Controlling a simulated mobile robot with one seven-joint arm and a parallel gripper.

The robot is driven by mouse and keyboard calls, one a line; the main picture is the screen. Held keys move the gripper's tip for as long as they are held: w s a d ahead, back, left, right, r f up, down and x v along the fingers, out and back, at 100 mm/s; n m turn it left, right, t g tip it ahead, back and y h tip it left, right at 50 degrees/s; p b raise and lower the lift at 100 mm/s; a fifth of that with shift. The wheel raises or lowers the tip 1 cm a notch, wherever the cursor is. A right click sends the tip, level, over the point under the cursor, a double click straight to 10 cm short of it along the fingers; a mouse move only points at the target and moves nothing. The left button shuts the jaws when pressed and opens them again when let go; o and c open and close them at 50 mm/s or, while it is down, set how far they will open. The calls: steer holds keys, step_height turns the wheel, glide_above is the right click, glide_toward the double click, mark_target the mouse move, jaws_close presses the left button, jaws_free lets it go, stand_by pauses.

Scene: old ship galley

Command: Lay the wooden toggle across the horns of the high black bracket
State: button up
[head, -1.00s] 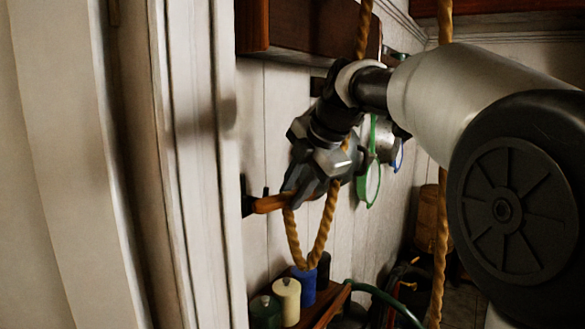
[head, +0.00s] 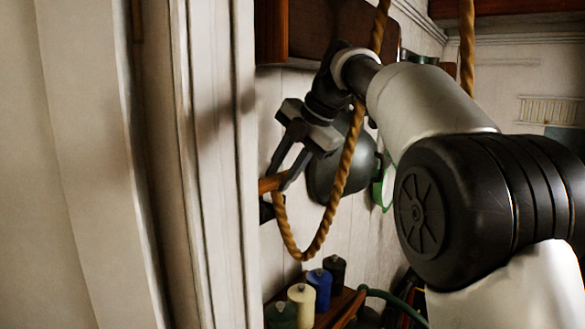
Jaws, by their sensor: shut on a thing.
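My gripper (head: 284,176) is shut on the wooden toggle (head: 269,184), a short orange-brown bar, near the door frame's edge. The toggle's left end is hidden behind that frame. A tan rope (head: 322,228) hangs in a loop from the toggle and runs back up past my wrist. A small black piece on the wall, apparently the bracket (head: 266,212), shows just below the toggle, mostly hidden by the frame. The toggle looks higher than this piece; I cannot tell whether they touch, nor see both horns.
The pale door frame (head: 212,160) fills the left and blocks the view. Below, a wooden shelf (head: 340,308) holds green, cream, blue and black spools. A dark round pan-like thing (head: 345,165) and a green ring (head: 384,183) hang behind the gripper. Another rope hangs at the upper right.

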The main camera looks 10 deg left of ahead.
steer(key=shift+w+a+r+b+x, duration=0.1)
steer(key=shift+a+r+b+x, duration=0.1)
steer(key=shift+x, duration=0.85)
steer(key=shift+w+a+r+b+x, duration=0.1)
steer(key=shift+a+b+x, duration=0.1)
steer(key=shift+x, duration=0.85)
steer(key=shift+w+a+r+b+x, duration=0.1)
steer(key=shift+b+x, duration=0.1)
steer(key=shift+x, duration=0.85)
steer(key=shift+d+f+b, duration=0.1)
steer(key=shift+f+b, duration=0.2)
steer(key=shift+f, duration=0.1)
steer(key=o, duration=1)
steer(key=shift+o, duration=0.8)
steer(key=shift+r, duration=0.1)
steer(key=shift+r, duration=0.1)
